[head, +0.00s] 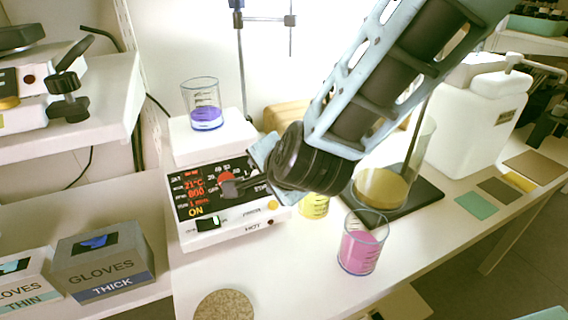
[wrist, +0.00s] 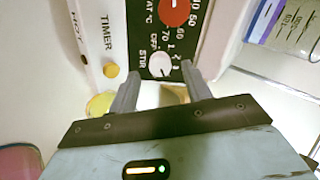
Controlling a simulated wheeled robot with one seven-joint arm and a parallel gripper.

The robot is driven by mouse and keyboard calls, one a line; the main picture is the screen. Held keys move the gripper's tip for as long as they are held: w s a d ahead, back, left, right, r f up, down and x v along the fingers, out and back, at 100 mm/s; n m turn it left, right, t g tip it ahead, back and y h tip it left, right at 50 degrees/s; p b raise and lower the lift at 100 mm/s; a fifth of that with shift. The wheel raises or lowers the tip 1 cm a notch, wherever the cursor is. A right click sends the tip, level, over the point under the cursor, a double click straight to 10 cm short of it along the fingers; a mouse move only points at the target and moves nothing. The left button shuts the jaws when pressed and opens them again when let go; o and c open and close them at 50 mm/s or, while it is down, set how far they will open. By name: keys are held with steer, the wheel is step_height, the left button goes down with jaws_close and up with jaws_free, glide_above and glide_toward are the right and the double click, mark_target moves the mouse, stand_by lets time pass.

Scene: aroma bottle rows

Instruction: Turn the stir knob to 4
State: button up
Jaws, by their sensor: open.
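The stir knob (wrist: 159,65) is a small white dial beside the STIR and OFF lettering on the hotplate's black panel (wrist: 137,20). In the wrist view it lies just ahead of my open gripper (wrist: 161,80), roughly between the two fingertips. I cannot tell whether either finger touches it. The knob's setting is too small to read. In the head view my gripper (head: 232,188) is in front of the panel and hides the stir knob. A larger red knob (wrist: 174,11) sits farther up the panel in the wrist view. The head view's display (head: 193,194) shows 21°C, 800 and ON.
A beaker of purple liquid (head: 206,117) stands on the hotplate's top plate (head: 189,140). A beaker of pink liquid (head: 362,245) and a yellow one (head: 314,206) stand to the right. A glove box (head: 103,260) is at left. Counter in front has clear room.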

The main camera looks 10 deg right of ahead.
steer(key=p+v, duration=0.2)
steer(key=v, duration=1.3)
steer(key=shift+p, duration=0.35)
steer(key=shift+d+r, duration=0.1)
steer(key=s+a+f+n+g+y, duration=0.3)
steer(key=s+n+g, duration=0.25)
steer(key=n, duration=0.45)
steer(key=s+d+f+n+g+h, duration=0.35)
steer(key=s+d+n+h, duration=0.2)
steer(key=d+n, duration=0.35)
step_height(320, 180, up, 14)
steer(key=d+p, duration=0.1)
steer(key=p, duration=1.2)
steer(key=shift+s+d+r+m+g+p, duration=0.2)
steer(key=shift+s+m+g+p, duration=0.1)
steer(key=shift+p, duration=0.1)
